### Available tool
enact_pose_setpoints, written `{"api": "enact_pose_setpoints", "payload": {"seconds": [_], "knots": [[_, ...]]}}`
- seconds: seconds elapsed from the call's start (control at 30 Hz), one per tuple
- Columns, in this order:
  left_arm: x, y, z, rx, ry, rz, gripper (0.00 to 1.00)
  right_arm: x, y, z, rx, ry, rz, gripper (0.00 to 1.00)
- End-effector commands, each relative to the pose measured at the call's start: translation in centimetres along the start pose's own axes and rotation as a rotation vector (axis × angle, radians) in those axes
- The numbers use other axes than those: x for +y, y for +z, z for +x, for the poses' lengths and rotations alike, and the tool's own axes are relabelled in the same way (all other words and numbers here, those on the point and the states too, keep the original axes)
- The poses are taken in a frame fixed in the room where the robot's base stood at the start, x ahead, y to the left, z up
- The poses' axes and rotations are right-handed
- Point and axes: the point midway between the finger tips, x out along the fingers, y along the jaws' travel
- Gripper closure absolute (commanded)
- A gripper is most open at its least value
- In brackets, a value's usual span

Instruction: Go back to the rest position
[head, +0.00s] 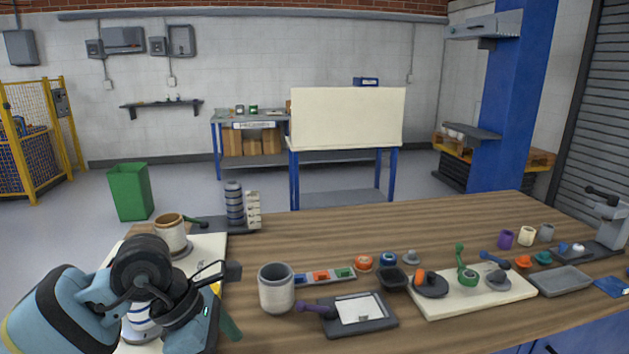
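My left arm reaches in from the lower left, folded over the left end of the wooden table (400,228). My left gripper (229,270) is at the end of its dark wrist, left of a cream cylindrical pot (276,288). Its fingers are small and partly hidden, so whether they are open is unclear. I see no object clearly held in it. A green piece (229,327) and a bit of yellow show beside the wrist; what they belong to is hidden. My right gripper is not in view.
A cream board (445,305) holds several small parts. A dark tray (378,323) with a white sheet lies in front. A brown-topped cream container (171,233) and a striped stack (234,204) stand at left. The table's back middle is clear.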

Motion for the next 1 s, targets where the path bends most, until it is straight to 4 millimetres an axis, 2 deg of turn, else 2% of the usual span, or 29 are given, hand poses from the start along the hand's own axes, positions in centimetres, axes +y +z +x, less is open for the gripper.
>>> {"api": "enact_pose_setpoints", "payload": {"seconds": [0.1, 0.3, 0.43, 0.57, 0.63, 0.77, 0.87, 1.0], "knots": [[-2.2, 1.5, 1.9, -0.114, -0.101, -0.036, 0.05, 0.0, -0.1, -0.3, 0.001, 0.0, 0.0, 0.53], [-6.2, 4.5, 4.1, -0.346, -0.294, -0.146, 0.05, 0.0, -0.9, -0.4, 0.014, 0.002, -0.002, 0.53], [-9.0, 6.8, 4.7, -0.548, -0.458, -0.286, 0.05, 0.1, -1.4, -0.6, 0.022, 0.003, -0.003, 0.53], [-10.8, 8.7, 4.4, -0.77, -0.629, -0.487, 0.05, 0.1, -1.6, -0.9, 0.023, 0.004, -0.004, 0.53], [-11.2, 9.3, 3.9, -0.884, -0.714, -0.612, 0.05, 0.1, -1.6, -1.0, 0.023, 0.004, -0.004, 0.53], [-10.9, 9.3, 3.3, -1.081, -0.856, -0.878, 0.05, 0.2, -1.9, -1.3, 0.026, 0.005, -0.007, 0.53], [-9.9, 8.2, 3.3, -1.22, -0.948, -1.108, 0.05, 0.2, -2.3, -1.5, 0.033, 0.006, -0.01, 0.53], [-8.3, 5.1, 4.2, -1.39, -1.047, -1.464, 0.05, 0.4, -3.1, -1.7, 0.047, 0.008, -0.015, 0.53]]}}
